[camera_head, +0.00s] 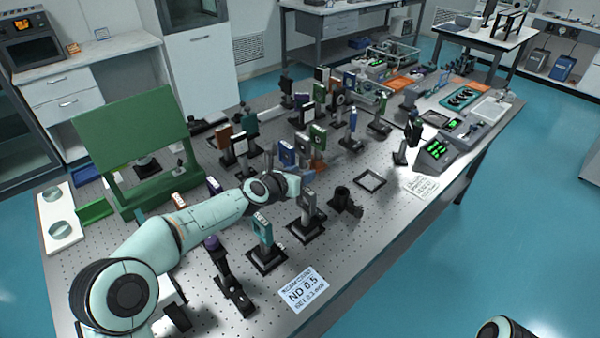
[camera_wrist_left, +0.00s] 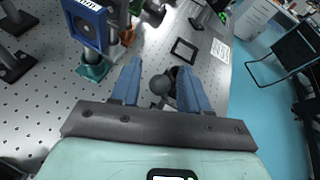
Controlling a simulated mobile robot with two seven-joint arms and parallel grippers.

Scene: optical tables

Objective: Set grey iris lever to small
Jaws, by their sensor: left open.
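My left gripper (camera_wrist_left: 160,68) is open. In the left wrist view its two blue-grey fingers stand on either side of a small grey ball (camera_wrist_left: 158,86) beside a dark round part; contact is not visible. I cannot tell for sure whether this is the iris lever. In the head view, my left arm reaches in from the left, and its fingertips are hard to make out. A grey upright mount (camera_head: 308,200) on a dark base stands close to the hand. A short black holder (camera_head: 345,199) stands just right of it. My right gripper is out of view.
A blue mount (camera_head: 287,153) stands behind the hand and a teal mount (camera_head: 263,230) in front. A flat black square frame (camera_head: 370,180) lies to the right, with bare perforated table around it. An ND 0.5 card (camera_head: 303,290) lies at the front edge.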

